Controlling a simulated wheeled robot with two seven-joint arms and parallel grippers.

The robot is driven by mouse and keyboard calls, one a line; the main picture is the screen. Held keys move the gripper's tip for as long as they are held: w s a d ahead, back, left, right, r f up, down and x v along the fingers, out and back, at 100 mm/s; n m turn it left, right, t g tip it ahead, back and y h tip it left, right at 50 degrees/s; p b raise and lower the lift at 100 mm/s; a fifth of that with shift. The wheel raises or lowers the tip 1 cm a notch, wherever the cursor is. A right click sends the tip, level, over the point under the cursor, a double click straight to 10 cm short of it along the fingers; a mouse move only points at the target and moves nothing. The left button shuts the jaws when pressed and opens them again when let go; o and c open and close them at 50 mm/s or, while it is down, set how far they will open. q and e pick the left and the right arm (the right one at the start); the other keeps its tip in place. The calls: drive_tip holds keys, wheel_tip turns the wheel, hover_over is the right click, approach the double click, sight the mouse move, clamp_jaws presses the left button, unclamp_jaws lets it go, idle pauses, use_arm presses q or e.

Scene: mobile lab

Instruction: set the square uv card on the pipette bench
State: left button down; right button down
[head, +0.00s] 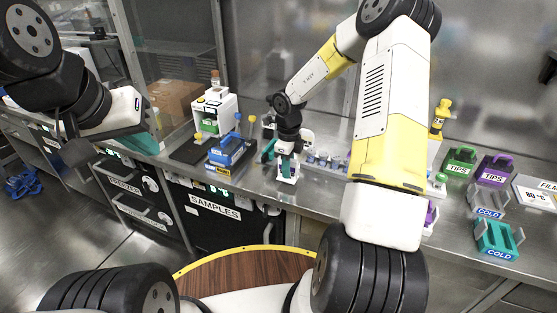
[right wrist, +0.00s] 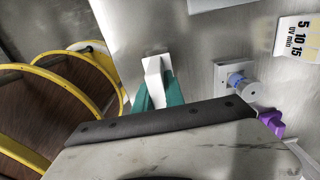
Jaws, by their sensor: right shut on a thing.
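My right gripper (head: 284,156) points down over the bench (head: 335,200) in the head view. In the right wrist view its teal fingers (right wrist: 160,92) are shut on a small white card (right wrist: 153,75), seen nearly edge-on. The card's lower part shows below the fingers in the head view (head: 288,179), near the bench top; I cannot tell whether it touches. Its print is not readable. My left gripper (head: 143,143) is at the left with its teal fingers seen from the side; their gap is hidden.
A white panel marked "5 10 15 uv min" (right wrist: 293,40) and a blue-knobbed white device (right wrist: 236,80) stand beside the gripper. A blue rack (head: 228,152) is left. Tips boxes (head: 460,160), cold racks (head: 496,238) and a film sign (head: 537,192) are right. Bare metal surrounds the card.

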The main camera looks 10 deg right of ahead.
drive_tip(key=shift+a+f, duration=0.15)
drive_tip(key=shift+f, duration=1.1)
drive_tip(key=shift+f, duration=0.15)
drive_tip(key=c, duration=1.4)
unclamp_jaws()
